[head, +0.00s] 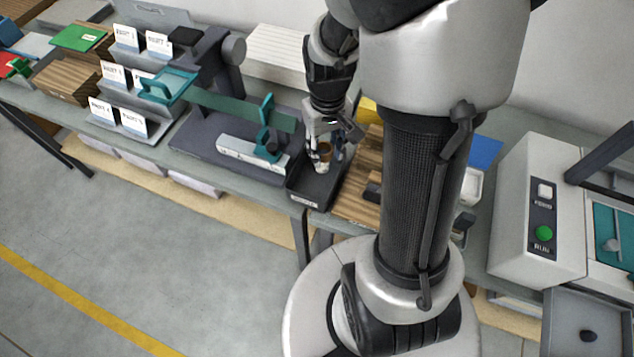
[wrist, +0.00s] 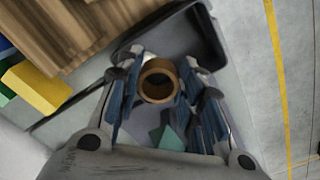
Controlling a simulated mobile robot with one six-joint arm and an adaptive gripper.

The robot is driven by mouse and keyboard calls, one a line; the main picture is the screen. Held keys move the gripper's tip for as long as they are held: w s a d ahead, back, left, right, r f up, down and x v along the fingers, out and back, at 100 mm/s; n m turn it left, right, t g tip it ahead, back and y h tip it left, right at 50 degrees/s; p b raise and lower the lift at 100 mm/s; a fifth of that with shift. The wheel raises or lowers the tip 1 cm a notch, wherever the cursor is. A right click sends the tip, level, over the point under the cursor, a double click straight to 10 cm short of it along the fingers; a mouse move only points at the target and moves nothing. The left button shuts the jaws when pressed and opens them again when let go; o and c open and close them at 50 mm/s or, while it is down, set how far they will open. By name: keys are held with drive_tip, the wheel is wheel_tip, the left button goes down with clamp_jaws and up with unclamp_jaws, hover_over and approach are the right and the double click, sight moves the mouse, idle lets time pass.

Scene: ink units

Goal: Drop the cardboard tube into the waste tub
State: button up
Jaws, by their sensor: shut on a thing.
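The exact height is unclear.
Wooden slatted blocks (head: 356,200) stand right of the tub, with a yellow block (wrist: 37,88) beside them. A dark machine base with a teal arm (head: 240,108) stands left. A white machine with a green button (head: 543,233) is at the far right.

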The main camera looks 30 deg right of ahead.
drive_tip(key=shift+f, duration=0.35)
drive_tip(key=o, duration=0.8)
drive_tip(key=shift+w, duration=0.1)
wheel_tip(320, 180, up, 12)
idle(0.4)
